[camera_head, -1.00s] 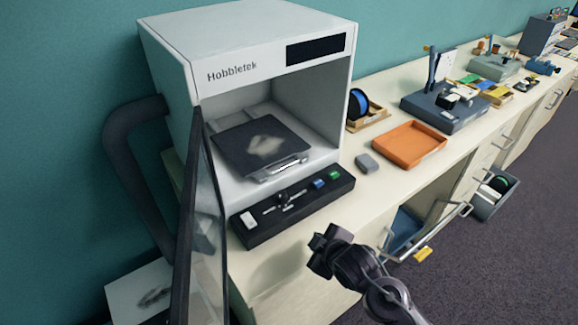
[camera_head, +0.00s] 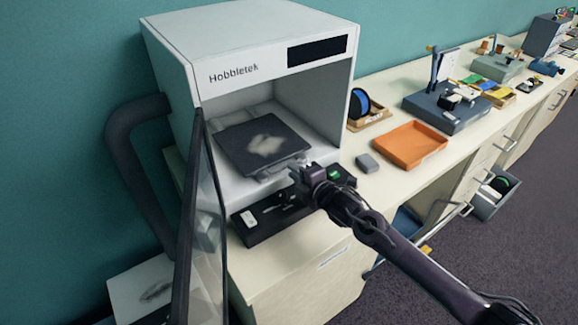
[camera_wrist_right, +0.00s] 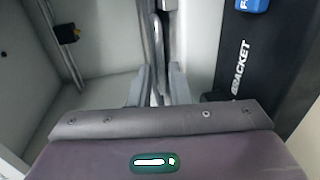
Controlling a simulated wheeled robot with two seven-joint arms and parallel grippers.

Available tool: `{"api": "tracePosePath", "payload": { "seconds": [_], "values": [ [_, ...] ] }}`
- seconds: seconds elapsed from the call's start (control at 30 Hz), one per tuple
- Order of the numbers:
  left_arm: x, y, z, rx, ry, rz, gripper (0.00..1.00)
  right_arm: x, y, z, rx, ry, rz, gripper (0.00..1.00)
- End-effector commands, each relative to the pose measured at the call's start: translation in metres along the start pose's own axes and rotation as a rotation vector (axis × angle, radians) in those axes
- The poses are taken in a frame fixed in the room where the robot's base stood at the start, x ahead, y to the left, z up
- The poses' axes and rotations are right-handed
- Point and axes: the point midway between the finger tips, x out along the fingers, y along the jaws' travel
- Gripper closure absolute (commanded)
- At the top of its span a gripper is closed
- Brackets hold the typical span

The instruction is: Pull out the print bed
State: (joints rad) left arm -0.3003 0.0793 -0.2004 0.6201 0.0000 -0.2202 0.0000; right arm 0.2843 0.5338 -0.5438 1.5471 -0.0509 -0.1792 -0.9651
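The print bed (camera_head: 258,147) is a dark square plate with a pale smudge, inside the white printer (camera_head: 230,70). Its metal handle at the front edge is partly hidden by my right gripper (camera_head: 299,178). The right gripper is at the right end of the handle. In the right wrist view, the fingers of my right gripper (camera_wrist_right: 158,90) stand apart, with the metal handle bar (camera_wrist_right: 151,45) running between them. Contact with the bar cannot be told. The printer's glass door (camera_head: 203,225) stands open at left. My left gripper is out of view.
A black tool tray (camera_head: 262,233) lies in front of the printer, below my right gripper; its lettering shows in the wrist view. An orange tray (camera_head: 409,146), a grey block (camera_head: 367,163) and a blue spool (camera_head: 359,103) are to the right on the counter.

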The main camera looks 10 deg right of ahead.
Motion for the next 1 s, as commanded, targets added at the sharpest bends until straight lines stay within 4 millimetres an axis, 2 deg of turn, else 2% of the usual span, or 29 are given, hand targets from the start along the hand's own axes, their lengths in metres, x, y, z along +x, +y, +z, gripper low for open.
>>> {"api": "tracePosePath", "payload": {
  "seconds": [0.1, 0.3, 0.6, 0.73, 1.0],
  "values": [
    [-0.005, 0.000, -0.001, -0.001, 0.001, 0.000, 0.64, 0.016, 0.002, 0.000, 0.001, 0.000, -0.001, 0.83],
    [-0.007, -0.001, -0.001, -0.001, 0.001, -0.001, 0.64, 0.030, 0.000, -0.001, 0.002, 0.001, -0.001, 0.83],
    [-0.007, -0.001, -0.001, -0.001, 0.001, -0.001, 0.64, 0.032, -0.001, -0.001, 0.001, 0.001, -0.002, 0.83],
    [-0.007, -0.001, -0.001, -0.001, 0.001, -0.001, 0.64, 0.032, -0.001, -0.001, 0.001, 0.001, -0.002, 1.00],
    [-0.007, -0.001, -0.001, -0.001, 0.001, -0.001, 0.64, 0.031, -0.001, -0.001, 0.001, 0.001, -0.002, 1.00]
  ]
}}
